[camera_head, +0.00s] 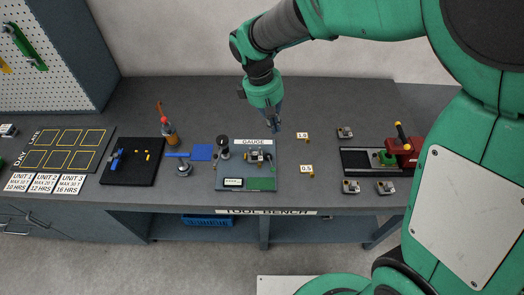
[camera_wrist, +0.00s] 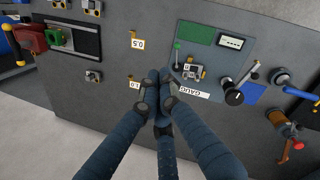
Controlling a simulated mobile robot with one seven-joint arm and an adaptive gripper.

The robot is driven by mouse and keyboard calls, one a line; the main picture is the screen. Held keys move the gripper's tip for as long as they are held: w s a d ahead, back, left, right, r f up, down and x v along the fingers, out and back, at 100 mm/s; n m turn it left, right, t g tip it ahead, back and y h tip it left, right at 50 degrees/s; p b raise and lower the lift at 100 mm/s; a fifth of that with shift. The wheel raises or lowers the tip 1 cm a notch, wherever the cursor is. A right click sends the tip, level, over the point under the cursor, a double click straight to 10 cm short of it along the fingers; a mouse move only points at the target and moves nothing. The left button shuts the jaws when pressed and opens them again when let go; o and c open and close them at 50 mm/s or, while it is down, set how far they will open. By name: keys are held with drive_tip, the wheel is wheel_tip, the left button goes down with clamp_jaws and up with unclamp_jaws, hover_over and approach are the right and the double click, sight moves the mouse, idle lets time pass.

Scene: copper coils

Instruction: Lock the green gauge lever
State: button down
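The gauge station is a grey-blue plate (camera_head: 228,175) with a GAUGE label (camera_head: 254,141); it also shows in the wrist view (camera_wrist: 213,65). A thin lever with a green tip (camera_wrist: 178,46) stands beside the gauge fixture (camera_wrist: 193,72) in the wrist view. Whether it is locked I cannot tell. My gripper (camera_head: 277,129) hangs above the bench, just behind and right of the label. In the wrist view its fingers (camera_wrist: 160,78) are drawn together, with nothing visible between them, apart from the lever.
A black dial post (camera_head: 223,142) rises at the plate's left. Tags 1.0 (camera_head: 302,136) and 0.5 (camera_head: 306,169) stand to the right. Small metal blocks (camera_head: 345,132) and a red vise (camera_head: 404,150) are farther right. Bare bench lies between plate and tags.

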drive_tip(key=w+a+f+n+h, duration=0.1)
drive_tip(key=a+f+n, duration=0.1)
drive_tip(key=a+f, duration=0.4)
drive_tip(key=w+a+f+n+g+h, duration=0.1)
drive_tip(key=a+f+n, duration=0.2)
drive_tip(key=a+f, duration=0.3)
drive_tip(key=shift+w+f+h, duration=0.3)
drive_tip(key=shift+w+f, duration=0.1)
drive_tip(key=shift+f, duration=2.35)
drive_tip(key=shift+f, duration=0.15)
drive_tip(key=b+x, duration=0.1)
drive_tip(key=x, duration=0.8)
drive_tip(key=shift+d+f, duration=0.15)
drive_tip(key=shift+f, duration=0.05)
drive_tip(key=d, duration=0.2)
drive_tip(key=shift+s+d+r+b, duration=0.2)
drive_tip(key=shift+s+d+b, duration=0.1)
drive_tip(key=shift+d, duration=0.1)
drive_tip(key=shift+s+d, duration=0.1)
drive_tip(key=shift+d, duration=0.3)
drive_tip(key=shift+d+r, duration=0.1)
drive_tip(key=shift+d, duration=0.1)
